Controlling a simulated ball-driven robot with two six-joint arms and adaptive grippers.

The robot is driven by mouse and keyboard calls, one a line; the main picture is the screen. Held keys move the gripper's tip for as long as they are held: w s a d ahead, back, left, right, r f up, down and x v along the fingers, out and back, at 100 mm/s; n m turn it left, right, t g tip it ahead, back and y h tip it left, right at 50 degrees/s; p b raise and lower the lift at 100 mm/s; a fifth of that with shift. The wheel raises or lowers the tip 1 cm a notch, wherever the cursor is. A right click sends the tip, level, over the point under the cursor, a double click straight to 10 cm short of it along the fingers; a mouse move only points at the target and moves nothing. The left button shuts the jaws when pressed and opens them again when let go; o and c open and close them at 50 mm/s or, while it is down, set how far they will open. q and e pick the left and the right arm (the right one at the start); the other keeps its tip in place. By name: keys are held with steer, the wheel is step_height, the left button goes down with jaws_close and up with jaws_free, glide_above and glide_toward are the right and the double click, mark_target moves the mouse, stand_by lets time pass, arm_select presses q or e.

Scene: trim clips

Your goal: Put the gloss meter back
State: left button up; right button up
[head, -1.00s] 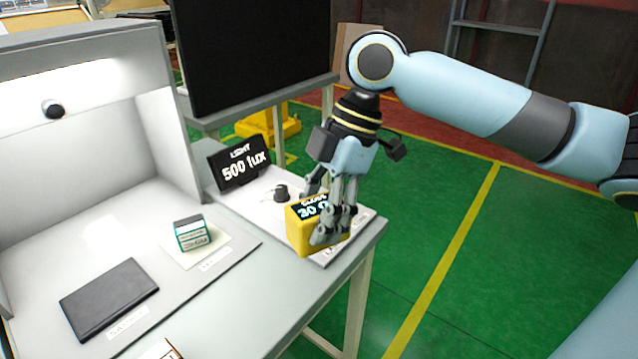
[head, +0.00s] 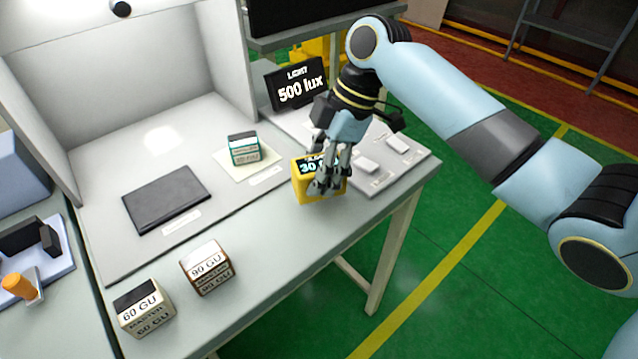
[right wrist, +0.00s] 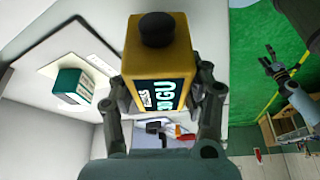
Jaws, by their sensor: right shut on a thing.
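The gloss meter, a yellow box (head: 304,189) with a dark screen reading about 30, is at the table's front, left of a white board (head: 415,170). My right gripper (head: 325,182) is shut on it from above. I cannot tell whether its base touches the table. In the right wrist view the yellow meter (right wrist: 158,52) sits between the fingers, with a black knob and a "GU" display. My left gripper (right wrist: 270,62) shows small in the right wrist view, fingers apart and empty; it is outside the head view.
A dark flat pad (head: 166,198) and a green-and-white block (head: 243,150) lie in the light booth. Blocks marked 90 GU (head: 207,268) and 60 GU (head: 145,308) stand at the front. A 500 lux display (head: 297,88) stands behind. A blue tray (head: 62,262) is at left.

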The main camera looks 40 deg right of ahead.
steer(key=shift+f, duration=1.9)
steer(key=o, duration=1.3)
steer(key=shift+f, duration=0.15)
steer(key=shift+o, duration=0.2)
steer(key=v, duration=1.2)
